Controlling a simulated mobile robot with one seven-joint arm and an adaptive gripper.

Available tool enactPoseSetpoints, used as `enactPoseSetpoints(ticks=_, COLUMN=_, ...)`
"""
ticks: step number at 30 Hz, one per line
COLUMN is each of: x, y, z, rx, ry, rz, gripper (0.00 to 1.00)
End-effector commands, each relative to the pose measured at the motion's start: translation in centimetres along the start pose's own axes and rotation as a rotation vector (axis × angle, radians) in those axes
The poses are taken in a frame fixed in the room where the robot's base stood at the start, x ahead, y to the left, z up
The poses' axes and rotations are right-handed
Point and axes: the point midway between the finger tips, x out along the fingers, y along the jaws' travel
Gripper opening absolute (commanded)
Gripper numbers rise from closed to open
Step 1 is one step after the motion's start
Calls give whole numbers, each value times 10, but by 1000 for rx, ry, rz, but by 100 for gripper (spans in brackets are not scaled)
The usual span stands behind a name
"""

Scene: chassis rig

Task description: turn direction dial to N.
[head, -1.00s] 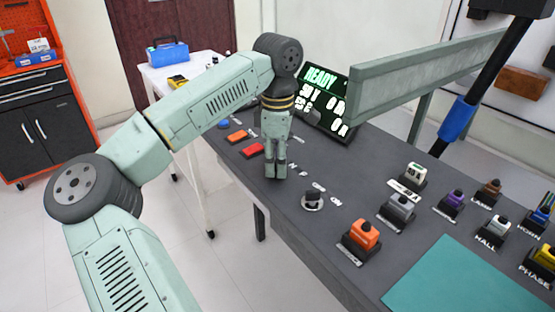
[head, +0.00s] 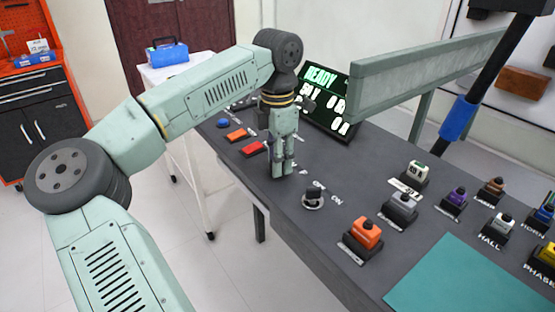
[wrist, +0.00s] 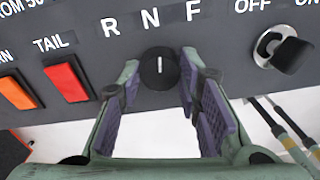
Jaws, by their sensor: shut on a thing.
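The direction dial (wrist: 158,68) is a round black knob with a white line, below the letters R, N and F in the wrist view. Its white line stands nearly upright, toward the N (wrist: 151,18). My gripper (wrist: 160,75) has its purple-padded fingers on either side of the dial and is shut on it. In the head view my gripper (head: 283,172) points down at the panel (head: 330,235) near its front edge and hides the dial.
An orange-red TAIL button (wrist: 62,83) is left of the dial. A black OFF/ON knob (wrist: 285,50) is to the right. Several coloured switches, including an orange one (head: 366,233), stand farther right. A lit READY screen (head: 325,98) is behind my gripper.

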Motion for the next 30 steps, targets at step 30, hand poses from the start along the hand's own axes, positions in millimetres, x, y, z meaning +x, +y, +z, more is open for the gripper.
enactPoseSetpoints(ticks=30, x=0, y=0, z=-1, rx=-188, ry=2, rz=0, gripper=38)
